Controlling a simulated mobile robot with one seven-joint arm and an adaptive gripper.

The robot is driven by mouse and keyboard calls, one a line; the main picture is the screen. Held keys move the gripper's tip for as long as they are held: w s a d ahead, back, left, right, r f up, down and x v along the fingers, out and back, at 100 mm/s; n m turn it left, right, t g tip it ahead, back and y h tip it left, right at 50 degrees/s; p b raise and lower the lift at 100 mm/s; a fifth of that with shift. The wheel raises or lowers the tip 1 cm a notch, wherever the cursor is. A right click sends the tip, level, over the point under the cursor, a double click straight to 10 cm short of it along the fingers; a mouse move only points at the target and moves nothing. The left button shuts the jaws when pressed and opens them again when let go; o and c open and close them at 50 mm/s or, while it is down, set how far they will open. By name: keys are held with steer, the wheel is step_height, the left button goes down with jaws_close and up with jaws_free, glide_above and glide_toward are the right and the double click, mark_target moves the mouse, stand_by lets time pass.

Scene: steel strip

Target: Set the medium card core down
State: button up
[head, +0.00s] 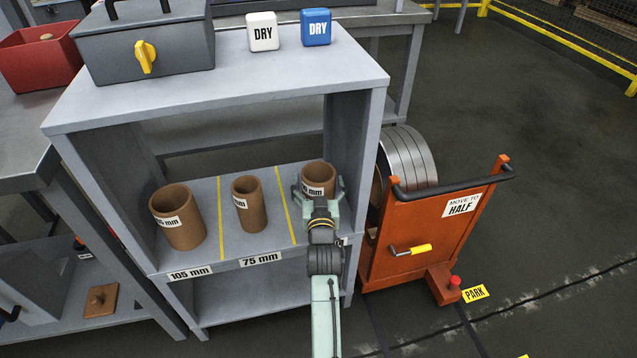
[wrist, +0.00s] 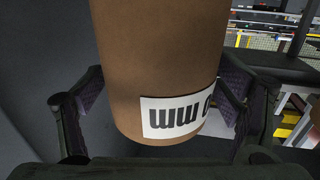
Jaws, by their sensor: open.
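The medium card core (head: 318,173), a brown tube with a white label, stands upright in the right-hand bay of the grey shelf. In the wrist view the core (wrist: 155,60) fills the middle, its label upside down and only partly readable, ending in "0 mm". My gripper (head: 319,190) is open, with one finger on each side of the core near it. In the wrist view the fingers (wrist: 165,105) look apart from the core's sides. The core's lower part is hidden by my gripper in the head view.
A wide core (head: 178,217) stands in the left bay and a narrow core (head: 248,204) in the middle bay, with yellow lines (head: 285,205) between bays. The shelf's right side panel (head: 357,150) is close to my gripper. An orange cart (head: 425,235) with a steel coil stands to the right.

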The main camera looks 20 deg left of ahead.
mark_target(319, 194)
steer(key=shift+o, duration=0.2)
steer(key=shift+f, duration=0.1)
steer(key=shift+s, duration=0.2)
steer(key=v, duration=0.7)
steer(key=shift+s+d, duration=0.1)
steer(key=shift+d, duration=0.05)
